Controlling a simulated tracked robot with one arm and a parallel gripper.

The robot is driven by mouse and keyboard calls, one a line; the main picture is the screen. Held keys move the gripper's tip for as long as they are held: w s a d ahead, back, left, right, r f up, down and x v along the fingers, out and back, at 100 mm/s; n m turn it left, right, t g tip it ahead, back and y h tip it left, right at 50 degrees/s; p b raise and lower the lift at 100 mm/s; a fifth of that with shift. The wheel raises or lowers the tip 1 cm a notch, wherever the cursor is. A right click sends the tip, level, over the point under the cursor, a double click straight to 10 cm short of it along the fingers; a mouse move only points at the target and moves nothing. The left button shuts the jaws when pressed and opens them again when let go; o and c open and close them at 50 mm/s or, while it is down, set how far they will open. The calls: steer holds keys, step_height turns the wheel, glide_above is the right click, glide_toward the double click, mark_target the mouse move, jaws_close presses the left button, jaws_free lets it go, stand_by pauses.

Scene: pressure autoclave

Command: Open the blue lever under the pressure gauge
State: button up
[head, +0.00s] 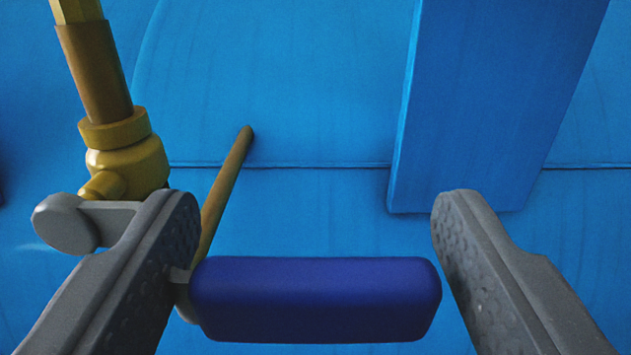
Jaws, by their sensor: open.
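The blue lever (315,299) is a dark blue, rounded handle lying level across the lower middle of the head view. My gripper (318,205) is open, with one finger on each side of the lever. The pressure gauge is not in view.
The large blue surface (300,90) of the autoclave fills the background, with a horizontal seam. A blue beam (490,100) stands out from it at the upper right. A thin brass rod (226,185) slants between the valve fitting and the beam.

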steer(key=shift+w, duration=0.25)
steer(key=c, duration=1.1)
